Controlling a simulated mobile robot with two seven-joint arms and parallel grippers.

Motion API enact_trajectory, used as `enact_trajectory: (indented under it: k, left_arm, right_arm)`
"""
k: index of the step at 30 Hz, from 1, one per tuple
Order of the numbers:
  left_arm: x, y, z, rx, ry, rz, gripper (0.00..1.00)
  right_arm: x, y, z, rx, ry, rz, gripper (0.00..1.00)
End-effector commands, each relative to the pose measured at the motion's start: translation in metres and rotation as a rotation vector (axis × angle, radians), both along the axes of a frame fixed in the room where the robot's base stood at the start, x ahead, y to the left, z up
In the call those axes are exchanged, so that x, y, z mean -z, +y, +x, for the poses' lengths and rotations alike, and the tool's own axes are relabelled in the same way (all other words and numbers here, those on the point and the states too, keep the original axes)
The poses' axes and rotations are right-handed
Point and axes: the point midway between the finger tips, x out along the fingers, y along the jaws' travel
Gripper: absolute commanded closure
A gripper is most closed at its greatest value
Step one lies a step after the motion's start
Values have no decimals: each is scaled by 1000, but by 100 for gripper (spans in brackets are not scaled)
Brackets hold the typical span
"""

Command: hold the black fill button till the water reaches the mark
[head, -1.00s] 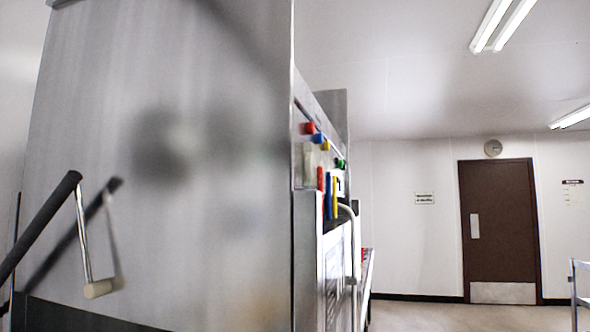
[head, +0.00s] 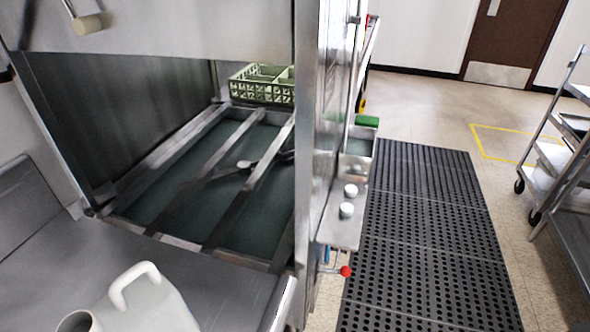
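The dish machine stands open at the left, its raised steel door (head: 180,28) across the top. Below, its tank shows dark greenish water or a dark floor (head: 250,212) between metal rails; I cannot tell which, nor the level. I cannot make out a fill mark. I see no black fill button; the machine's side front panel (head: 325,110) is seen nearly edge-on, so its face is hidden. Neither of my grippers is in view.
A green dish rack (head: 262,84) sits beyond the tank. A white jug (head: 150,303) stands on the near steel counter (head: 225,282). A red-knobbed lever (head: 345,271) sticks out low on the machine. A black mat (head: 430,230) covers the floor; a cart (head: 565,150) stands right.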

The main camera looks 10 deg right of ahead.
Motion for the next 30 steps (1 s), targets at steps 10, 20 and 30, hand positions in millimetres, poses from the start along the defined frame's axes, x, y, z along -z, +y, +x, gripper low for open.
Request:
enact_trajectory:
  k: [10,20,30]
  left_arm:
    - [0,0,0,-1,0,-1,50]
    - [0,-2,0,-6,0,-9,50]
    - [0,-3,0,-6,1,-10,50]
  right_arm:
    - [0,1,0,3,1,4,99]
    - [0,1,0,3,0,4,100]
    - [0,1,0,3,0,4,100]
